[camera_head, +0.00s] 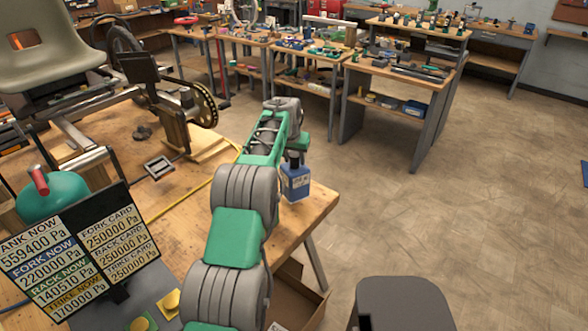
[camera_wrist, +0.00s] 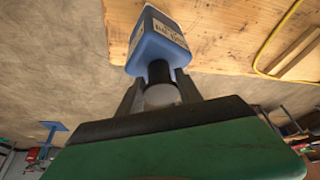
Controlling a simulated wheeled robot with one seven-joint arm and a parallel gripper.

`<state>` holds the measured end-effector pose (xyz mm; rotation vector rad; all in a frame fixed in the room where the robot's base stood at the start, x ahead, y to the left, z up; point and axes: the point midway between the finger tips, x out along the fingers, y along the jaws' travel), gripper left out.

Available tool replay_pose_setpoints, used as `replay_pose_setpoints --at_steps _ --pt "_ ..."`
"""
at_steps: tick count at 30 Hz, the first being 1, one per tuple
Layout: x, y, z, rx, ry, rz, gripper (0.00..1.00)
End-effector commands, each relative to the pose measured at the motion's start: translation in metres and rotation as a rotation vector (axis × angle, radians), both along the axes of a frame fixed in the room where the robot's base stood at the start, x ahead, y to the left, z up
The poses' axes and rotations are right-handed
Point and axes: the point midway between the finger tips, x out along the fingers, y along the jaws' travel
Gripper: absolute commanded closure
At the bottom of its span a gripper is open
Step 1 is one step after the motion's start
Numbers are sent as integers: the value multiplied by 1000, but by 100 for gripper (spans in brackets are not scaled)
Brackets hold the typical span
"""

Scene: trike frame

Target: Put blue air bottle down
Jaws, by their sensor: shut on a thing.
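The blue air bottle (camera_head: 295,181) has a white label and a dark neck. It stands upright at the right edge of the wooden workbench (camera_head: 318,203), beyond my arm. My gripper (camera_head: 294,154) is above it and shut on its neck. The wrist view shows the bottle (camera_wrist: 157,42) between the fingers of my gripper (camera_wrist: 160,88), with the bench top beside and behind it. I cannot tell whether its base touches the bench.
A trike frame with a chain wheel (camera_head: 204,104) stands on the bench at the left. A pressure board (camera_head: 80,255) and a teal tank (camera_head: 52,195) are at the lower left. A yellow hose (camera_head: 180,198) runs along the bench. A grey stool (camera_head: 402,303) stands at the lower right. Open floor lies to the right.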

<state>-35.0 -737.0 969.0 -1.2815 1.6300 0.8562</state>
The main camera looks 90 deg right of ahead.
Motion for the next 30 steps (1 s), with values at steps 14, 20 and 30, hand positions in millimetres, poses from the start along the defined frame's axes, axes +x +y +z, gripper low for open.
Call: replay_pose_setpoints --at_steps 14,20,30 --pt "-1 0 -32 -1 0 0 100" --pt "-1 1 -32 2 0 0 44" --pt "0 1 -31 2 0 0 36"
